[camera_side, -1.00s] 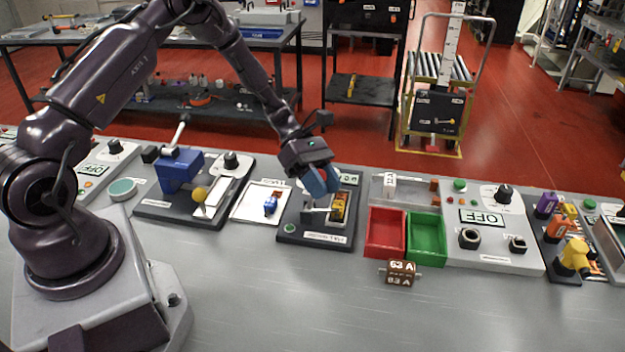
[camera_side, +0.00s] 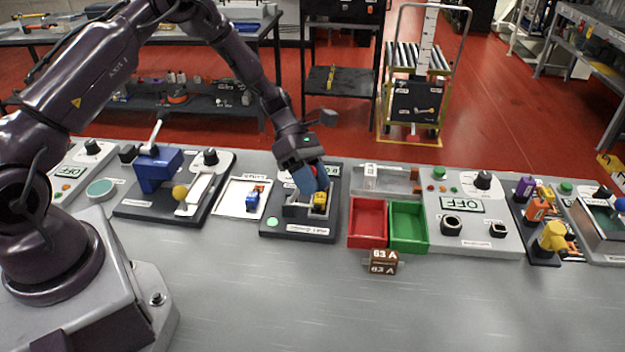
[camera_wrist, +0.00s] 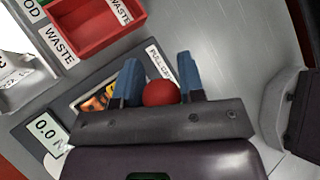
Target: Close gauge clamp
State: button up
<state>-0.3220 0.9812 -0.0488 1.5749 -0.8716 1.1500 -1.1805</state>
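The gauge clamp station (camera_side: 296,231) is a dark plate near the middle of the bench, with a light grey fixture on it. A yellow block (camera_side: 320,201) sits at the fixture's right side. My gripper (camera_side: 308,180) is low over the station, its blue fingers pointing down. The knob (camera_side: 313,170) is partly hidden by a finger in the side view. The clamp's lever and jaw are mostly hidden.
A red bin (camera_side: 367,222) and a green bin (camera_side: 408,227) stand just right of the station. A brown 63 A block (camera_side: 383,262) lies in front of them. A white sheet with a blue part (camera_side: 252,200) is on the left. The front bench is clear.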

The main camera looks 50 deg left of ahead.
jog(key=o, duration=0.3)
jog(key=shift+o, duration=0.2)
jog(key=v, duration=1.3)
